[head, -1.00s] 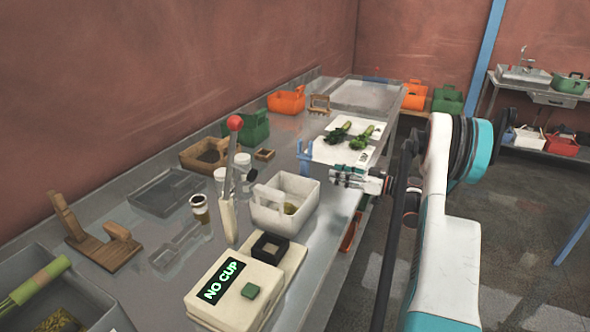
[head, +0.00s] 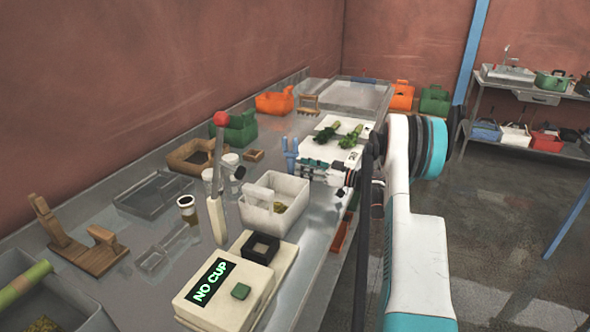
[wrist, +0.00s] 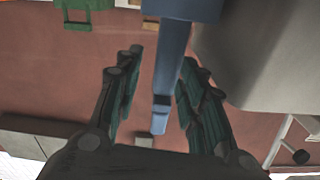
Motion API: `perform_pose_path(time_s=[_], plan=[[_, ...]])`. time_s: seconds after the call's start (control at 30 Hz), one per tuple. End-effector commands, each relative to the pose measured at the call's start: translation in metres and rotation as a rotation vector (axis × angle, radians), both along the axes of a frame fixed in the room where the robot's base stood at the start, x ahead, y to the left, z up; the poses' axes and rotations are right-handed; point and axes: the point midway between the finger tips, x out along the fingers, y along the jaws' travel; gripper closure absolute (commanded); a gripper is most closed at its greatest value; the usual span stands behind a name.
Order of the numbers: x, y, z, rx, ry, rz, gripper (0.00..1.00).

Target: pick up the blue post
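The blue post (head: 291,155) stands upright near the right edge of the metal counter, with a forked top in the head view. In the wrist view the blue post (wrist: 172,62) runs between my two fingers, closer to the right one. My gripper (head: 303,167) is beside the post in the head view, its dark green fingers reaching to it from the right. In the wrist view my gripper (wrist: 160,62) is open, with a clear gap at the left of the post. Whether the right finger touches the post is hard to tell.
A white bin (head: 274,219) stands just in front of the post. White boards with green vegetables (head: 349,137) lie behind it. A lever with a red knob (head: 221,118) and a filler base reading "NO CUP" (head: 228,300) stand nearer. Floor is open at right.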

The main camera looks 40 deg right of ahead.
Motion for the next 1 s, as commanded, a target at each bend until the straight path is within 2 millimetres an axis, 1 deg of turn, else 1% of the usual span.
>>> perform_pose_path(time_s=[0.03, 0.2, 0.3, 0.47, 0.5, 0.57, 0.6, 0.67, 1.0], plan=[[0.007, 0.006, -0.003, -0.001, 0.001, 0.004, 0.63], [0.029, 0.019, -0.003, -0.001, 0.001, 0.005, 0.63], [0.034, 0.021, -0.002, -0.001, 0.001, 0.003, 0.63], [0.034, 0.021, -0.001, 0.000, 0.001, 0.002, 0.63], [0.034, 0.021, -0.001, 0.000, 0.001, 0.002, 0.65], [0.034, 0.021, -0.001, 0.000, 0.001, 0.002, 0.79], [0.034, 0.021, -0.001, 0.000, 0.001, 0.002, 0.88], [0.034, 0.020, -0.001, 0.000, 0.001, 0.002, 1.00], [0.034, 0.021, 0.001, 0.000, 0.001, 0.001, 1.00]])
